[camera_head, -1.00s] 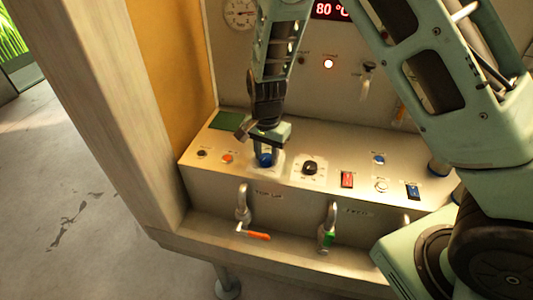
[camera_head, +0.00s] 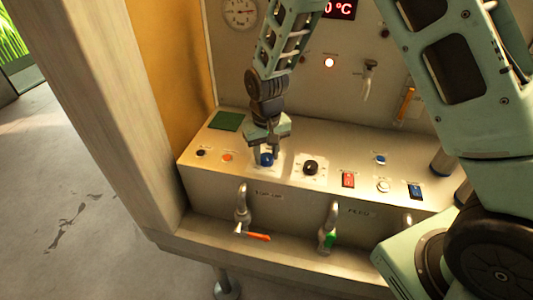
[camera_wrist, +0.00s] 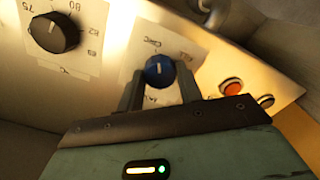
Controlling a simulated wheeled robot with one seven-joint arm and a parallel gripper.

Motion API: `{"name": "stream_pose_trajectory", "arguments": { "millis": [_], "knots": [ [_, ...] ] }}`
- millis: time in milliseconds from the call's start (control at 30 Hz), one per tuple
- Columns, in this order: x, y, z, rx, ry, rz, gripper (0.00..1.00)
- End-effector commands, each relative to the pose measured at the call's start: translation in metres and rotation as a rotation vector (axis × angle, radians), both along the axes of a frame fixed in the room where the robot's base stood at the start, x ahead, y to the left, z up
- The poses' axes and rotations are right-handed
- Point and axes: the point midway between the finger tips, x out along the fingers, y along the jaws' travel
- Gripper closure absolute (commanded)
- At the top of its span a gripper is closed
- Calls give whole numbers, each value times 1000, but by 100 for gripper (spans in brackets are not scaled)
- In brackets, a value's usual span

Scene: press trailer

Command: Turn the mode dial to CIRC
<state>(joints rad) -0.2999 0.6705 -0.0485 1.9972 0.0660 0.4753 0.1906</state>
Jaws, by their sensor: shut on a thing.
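The mode dial is a round blue knob (camera_head: 266,159) on a pale label plate on the sloping panel. It shows larger in the wrist view (camera_wrist: 160,70), with a short white pointer line running roughly up the picture. A label that seems to read CIRC (camera_wrist: 152,44) is printed above it, slightly left; another label below is partly hidden by a finger. My gripper (camera_head: 264,150) is over the dial from above. In the wrist view its two fingers (camera_wrist: 160,84) stand on either side of the blue knob, shut on it.
A black temperature dial (camera_head: 310,168) is close to the right, with a red switch (camera_head: 348,180) beyond it. An orange button (camera_head: 228,157) and a black button (camera_head: 201,152) lie to the left. Taps (camera_head: 243,212) hang below the panel's front edge.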

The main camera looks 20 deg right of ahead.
Motion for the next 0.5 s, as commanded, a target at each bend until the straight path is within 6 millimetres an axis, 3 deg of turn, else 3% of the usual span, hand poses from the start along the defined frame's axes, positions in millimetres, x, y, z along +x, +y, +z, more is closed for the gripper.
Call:
{"name": "stream_pose_trajectory", "arguments": {
  "millis": [500],
  "knots": [
    [0, 0, 0, 0, 0, 159, 87]
  ]
}}
